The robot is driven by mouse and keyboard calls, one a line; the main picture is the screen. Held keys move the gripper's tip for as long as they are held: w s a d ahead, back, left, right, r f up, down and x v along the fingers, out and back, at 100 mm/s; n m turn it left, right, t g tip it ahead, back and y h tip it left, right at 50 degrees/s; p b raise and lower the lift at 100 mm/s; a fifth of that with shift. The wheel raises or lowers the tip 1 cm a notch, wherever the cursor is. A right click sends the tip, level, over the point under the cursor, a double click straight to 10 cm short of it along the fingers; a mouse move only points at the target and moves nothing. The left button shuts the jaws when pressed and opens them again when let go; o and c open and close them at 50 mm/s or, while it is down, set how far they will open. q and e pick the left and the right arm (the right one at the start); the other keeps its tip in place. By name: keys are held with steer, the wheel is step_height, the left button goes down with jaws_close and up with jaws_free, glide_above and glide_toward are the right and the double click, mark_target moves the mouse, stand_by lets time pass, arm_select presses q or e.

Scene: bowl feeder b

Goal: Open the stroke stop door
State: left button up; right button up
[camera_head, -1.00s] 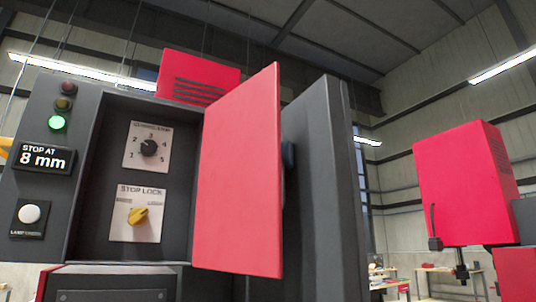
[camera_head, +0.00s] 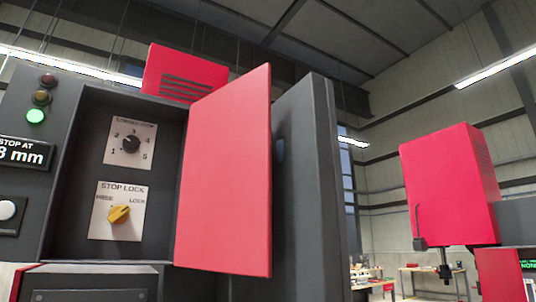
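The stroke stop door seems to be the red flat panel (camera_head: 228,175). It stands swung out from the right side of a dark recess (camera_head: 82,165) in the grey machine, leaving the recess uncovered. Inside are a numbered dial (camera_head: 131,144) with a black knob and a plate marked STOP LOCK with a yellow knob (camera_head: 119,214). The yellow knob is turned at a slant. I make out neither gripper.
A dark grey upright panel (camera_head: 312,180) stands right behind the door. On the left are a lit green lamp (camera_head: 36,116), a display (camera_head: 24,153) and a white button (camera_head: 7,210). A red machine (camera_head: 450,185) stands at the right, with workbenches (camera_head: 440,270) beyond.

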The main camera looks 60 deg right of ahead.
steer(key=shift+d, duration=0.1)
steer(key=v, duration=1)
steer(key=shift+w+d, duration=0.2)
steer(key=shift+d, duration=0.1)
stand_by(0.4)
